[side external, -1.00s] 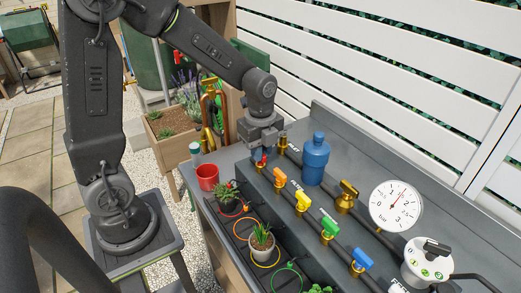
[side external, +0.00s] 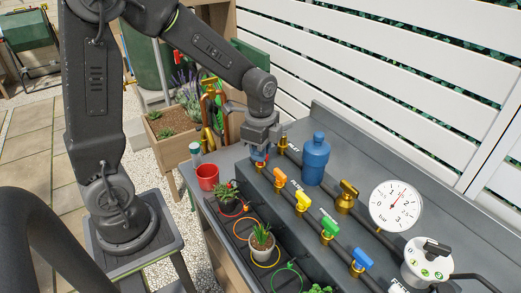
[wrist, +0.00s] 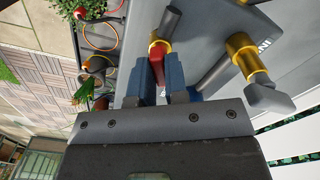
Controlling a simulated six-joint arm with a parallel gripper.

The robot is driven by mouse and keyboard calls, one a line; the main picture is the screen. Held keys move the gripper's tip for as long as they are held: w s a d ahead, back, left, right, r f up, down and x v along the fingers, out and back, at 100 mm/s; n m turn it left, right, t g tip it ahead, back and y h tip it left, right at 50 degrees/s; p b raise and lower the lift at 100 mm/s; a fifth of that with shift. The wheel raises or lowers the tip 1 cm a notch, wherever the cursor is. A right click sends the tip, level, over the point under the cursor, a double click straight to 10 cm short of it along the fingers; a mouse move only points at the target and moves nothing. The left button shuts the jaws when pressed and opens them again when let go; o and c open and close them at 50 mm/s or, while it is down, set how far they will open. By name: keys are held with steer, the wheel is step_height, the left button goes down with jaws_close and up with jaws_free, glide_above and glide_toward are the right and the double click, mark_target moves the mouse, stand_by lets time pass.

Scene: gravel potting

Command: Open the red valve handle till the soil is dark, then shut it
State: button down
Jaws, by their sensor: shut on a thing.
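The red valve handle (wrist: 157,64) sits on a brass valve (wrist: 160,45) in the wrist view, between the blue finger pads of my gripper (wrist: 161,80). My gripper is shut on it. In the side view my gripper (side external: 260,153) hangs over the far end of the valve row and hides most of the red handle. A potted plant with a red bloom (side external: 228,190) stands in the trough beside a red ring (side external: 238,212). Its soil is too small and covered to judge.
Orange (side external: 280,176), yellow (side external: 303,200), green (side external: 329,222) and blue (side external: 362,258) handles line the bench. A blue bottle (side external: 315,160) stands just right of my gripper. A red cup (side external: 207,177) is to its left. A gauge (side external: 396,206) and a white dial (side external: 428,262) are nearer.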

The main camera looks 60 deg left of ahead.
steer(key=n, duration=0.6)
steer(key=shift+n, duration=0.3)
steer(key=n, duration=0.5)
steer(key=shift+r+n, duration=0.1)
steer(key=shift+n, duration=0.2)
steer(key=c, duration=1.1)
jaws_free()
steer(key=shift+c, duration=0.2)
step_height(320, 180, up, 14)
